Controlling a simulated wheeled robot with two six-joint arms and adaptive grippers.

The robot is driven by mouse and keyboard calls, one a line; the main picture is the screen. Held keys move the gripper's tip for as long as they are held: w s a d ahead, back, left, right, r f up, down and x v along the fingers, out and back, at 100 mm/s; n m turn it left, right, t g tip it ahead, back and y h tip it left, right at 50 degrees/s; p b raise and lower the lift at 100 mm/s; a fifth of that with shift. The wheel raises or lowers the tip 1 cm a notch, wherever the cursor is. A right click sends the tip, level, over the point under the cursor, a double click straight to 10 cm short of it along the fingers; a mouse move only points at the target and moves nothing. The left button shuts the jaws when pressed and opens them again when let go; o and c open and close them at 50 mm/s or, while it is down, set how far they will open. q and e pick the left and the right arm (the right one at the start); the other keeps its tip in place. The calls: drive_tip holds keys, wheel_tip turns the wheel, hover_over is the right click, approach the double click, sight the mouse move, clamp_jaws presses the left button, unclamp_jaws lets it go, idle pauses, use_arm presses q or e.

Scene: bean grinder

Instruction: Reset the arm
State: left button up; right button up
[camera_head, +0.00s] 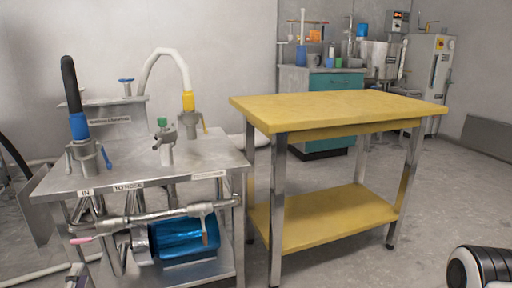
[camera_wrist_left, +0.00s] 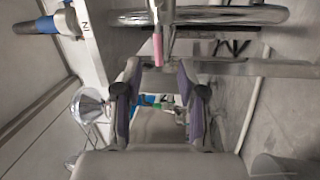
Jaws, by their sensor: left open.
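My left gripper (camera_wrist_left: 158,68) shows clearly in the left wrist view. Its two dark-padded fingers are spread apart with nothing held between them. A pink-tipped lever (camera_wrist_left: 158,47) lies just past the gap between the fingertips, and I cannot tell whether they touch it. In the head view the same pink lever tip (camera_head: 80,240) sticks out at the left front of the steel machine bench (camera_head: 150,175). I cannot clearly make out the left gripper in the head view. My right gripper does not show.
A yellow-topped table (camera_head: 335,106) with a lower shelf stands right of the bench. A blue cylinder (camera_head: 184,238) sits under the bench's front pipe. A teal cabinet (camera_head: 347,84) and metal equipment stand behind. Floor at the right front is open beside a white-and-black part of my arm.

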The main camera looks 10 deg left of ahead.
use_arm(q)
drive_tip(key=w+d+m+h+p, duration=0.35)
drive_tip(key=d+m+h, duration=0.25)
drive_tip(key=d, duration=0.4)
drive_tip(key=s+d+f+m+g+h+p, duration=0.1)
drive_tip(key=s+d+f+m+g+h, duration=0.1)
drive_tip(key=d+f+m+g, duration=0.4)
drive_tip(key=s+d+f+m+g+h+p, duration=0.15)
drive_tip(key=d+f, duration=0.25)
drive_tip(key=d, duration=0.4)
drive_tip(key=s+d+f+m+g+p, duration=0.1)
drive_tip(key=s+d+f+m+g, duration=0.15)
drive_tip(key=s, duration=0.25)
drive_tip(key=s+d+f+m+g, duration=0.2)
drive_tip(key=s+d+f+g, duration=0.1)
drive_tip(key=s, duration=0.3)
drive_tip(key=s+a+f+m+g+y, duration=0.25)
drive_tip(key=s+g, duration=0.25)
drive_tip(key=s, duration=0.5)
wheel_tip(320, 180, up, 38)
drive_tip(key=w+h+p, duration=0.1)
drive_tip(key=p, duration=3.7)
drive_tip(key=shift+r+m, duration=0.2)
drive_tip(key=shift+m, duration=0.15)
drive_tip(key=shift+d, duration=0.1)
